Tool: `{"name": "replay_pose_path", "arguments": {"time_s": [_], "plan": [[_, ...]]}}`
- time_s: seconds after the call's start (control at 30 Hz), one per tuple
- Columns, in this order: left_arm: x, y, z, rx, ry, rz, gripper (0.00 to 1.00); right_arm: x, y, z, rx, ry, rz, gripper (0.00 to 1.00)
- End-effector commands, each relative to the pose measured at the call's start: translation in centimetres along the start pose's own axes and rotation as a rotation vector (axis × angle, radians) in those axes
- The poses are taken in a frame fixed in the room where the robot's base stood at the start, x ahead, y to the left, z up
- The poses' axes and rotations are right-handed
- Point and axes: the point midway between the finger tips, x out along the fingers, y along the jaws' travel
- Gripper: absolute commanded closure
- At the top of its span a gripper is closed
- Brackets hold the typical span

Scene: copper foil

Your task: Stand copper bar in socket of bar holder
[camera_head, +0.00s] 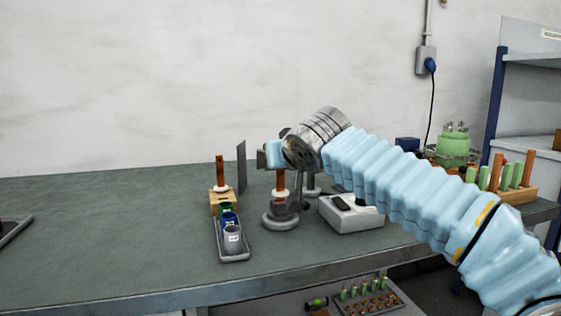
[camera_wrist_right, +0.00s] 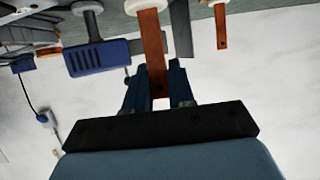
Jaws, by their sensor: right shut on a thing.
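A copper bar (camera_head: 281,181) hangs upright from my right gripper (camera_head: 270,155), with a white collar around it. In the right wrist view my right gripper (camera_wrist_right: 158,88) is shut on one end of this bar (camera_wrist_right: 152,50), which runs to the white collar (camera_wrist_right: 146,4) at the picture's top edge. In the head view the bar is above or in a grey round-based stand (camera_head: 281,220), which looks like the bar holder. I cannot tell whether its lower end is inside a socket. My left gripper is not in view.
Another copper bar (camera_head: 220,171) with a white collar stands in a wooden block (camera_head: 223,201) to the left. A grey tray (camera_head: 235,254) holds small cups. A thin dark plate (camera_head: 241,166) stands behind. A white box (camera_head: 350,216) is at right.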

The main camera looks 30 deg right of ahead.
Motion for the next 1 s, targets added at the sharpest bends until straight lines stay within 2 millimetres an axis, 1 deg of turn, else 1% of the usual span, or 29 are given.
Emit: {"name": "replay_pose_path", "arguments": {"time_s": [0.33,0.7,0.8,0.83,1.0], "plan": [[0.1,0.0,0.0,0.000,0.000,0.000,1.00,0.0,0.0,0.1,0.000,0.001,0.000,1.00],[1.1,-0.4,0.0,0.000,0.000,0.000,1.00,0.4,0.0,1.0,0.000,0.001,0.000,1.00],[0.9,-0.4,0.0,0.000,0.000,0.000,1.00,0.3,0.0,0.8,0.000,0.001,0.000,1.00],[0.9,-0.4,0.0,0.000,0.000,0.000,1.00,0.3,0.0,0.8,0.000,0.001,0.000,0.72],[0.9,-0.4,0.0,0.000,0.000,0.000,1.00,0.3,0.0,0.8,0.000,0.001,0.000,0.47]]}}
